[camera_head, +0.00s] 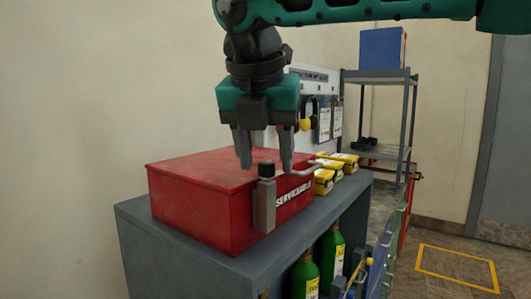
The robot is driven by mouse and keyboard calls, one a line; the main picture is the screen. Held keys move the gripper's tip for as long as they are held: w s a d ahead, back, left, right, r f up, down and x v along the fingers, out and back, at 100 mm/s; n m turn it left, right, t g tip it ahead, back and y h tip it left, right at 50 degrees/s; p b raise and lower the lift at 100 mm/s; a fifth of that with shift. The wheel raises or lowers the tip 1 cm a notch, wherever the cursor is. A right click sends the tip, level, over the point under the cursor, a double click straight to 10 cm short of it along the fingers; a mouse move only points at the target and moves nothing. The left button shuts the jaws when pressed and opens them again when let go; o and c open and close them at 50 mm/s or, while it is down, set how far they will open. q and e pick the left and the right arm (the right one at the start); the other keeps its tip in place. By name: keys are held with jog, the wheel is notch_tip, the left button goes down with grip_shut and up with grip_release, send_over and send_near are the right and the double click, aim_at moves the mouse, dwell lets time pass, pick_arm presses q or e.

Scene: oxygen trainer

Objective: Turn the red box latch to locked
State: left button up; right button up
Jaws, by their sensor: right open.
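The red box (195,195), lettered "SERVICEABLE" on its front, sits lidded on a grey cabinet top. Its latch (265,200) is a grey upright bar with a dark knob at its top, standing against the box's front face. My right gripper (264,160) hangs down from above over the box's front edge. Its two fingers are open, with the latch's dark knob between or just in front of their tips. I cannot tell whether the fingers touch the knob. My left gripper is not in view.
Yellow cases (324,182) and a thin bent metal rod (312,166) lie right of the box. Green cylinders (332,255) stand below the grey cabinet top (160,240). A grey shelf rack (375,77) holding a blue box (382,48) stands behind. Floor at right is clear.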

jog(key=shift+f, duration=0.2)
jog(key=shift+c, duration=0.2)
grip_shut()
